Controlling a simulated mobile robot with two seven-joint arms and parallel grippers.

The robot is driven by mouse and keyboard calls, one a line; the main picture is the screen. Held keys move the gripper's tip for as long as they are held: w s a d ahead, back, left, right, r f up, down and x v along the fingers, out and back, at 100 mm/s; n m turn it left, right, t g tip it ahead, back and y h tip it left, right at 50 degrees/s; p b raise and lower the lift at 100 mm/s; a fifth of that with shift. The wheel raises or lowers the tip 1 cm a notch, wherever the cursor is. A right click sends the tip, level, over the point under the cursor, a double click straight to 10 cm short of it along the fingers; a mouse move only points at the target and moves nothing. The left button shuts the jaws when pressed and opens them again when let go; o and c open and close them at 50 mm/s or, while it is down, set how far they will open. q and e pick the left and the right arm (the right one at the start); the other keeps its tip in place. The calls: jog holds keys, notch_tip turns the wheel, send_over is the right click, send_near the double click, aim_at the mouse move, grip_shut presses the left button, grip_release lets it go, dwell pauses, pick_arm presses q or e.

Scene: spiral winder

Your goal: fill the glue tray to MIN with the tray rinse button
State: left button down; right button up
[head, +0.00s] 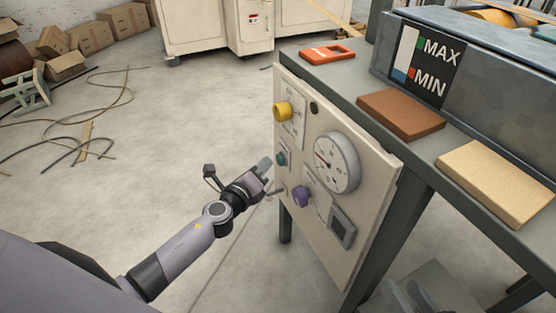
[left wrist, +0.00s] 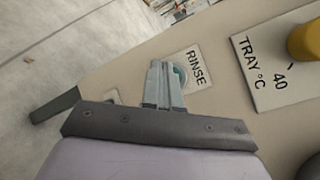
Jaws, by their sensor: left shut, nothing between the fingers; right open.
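The teal rinse button (head: 281,158) sits on the cream control panel (head: 330,245), below the yellow knob. In the left wrist view the RINSE label (left wrist: 196,68) shows, with the button partly hidden behind my fingers. My left gripper (head: 265,164) is shut and empty, its tips close in front of the button; I cannot tell whether they touch it. The shut fingers (left wrist: 164,75) also show in the left wrist view. The glue tray (head: 490,85) carries a MAX/MIN level gauge (head: 424,65); blue fills only its low part, around the MIN mark. My right gripper is not in view.
The panel also bears a yellow knob (head: 283,111), a round dial (head: 336,163) and a purple knob (head: 302,196). An orange item (head: 327,53), a brown block (head: 401,114) and a tan block (head: 497,180) lie on the bench ledge.

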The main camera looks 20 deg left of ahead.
pick_arm(q)
jog(key=shift+w+d, duration=0.1)
jog(key=shift+w+d, duration=0.2)
jog(key=shift+w+d, duration=0.3)
dwell(3.0)
jog(key=shift+s+a, duration=0.6)
jog(key=shift+s+a, duration=1.7)
jog(key=shift+s, duration=0.2)
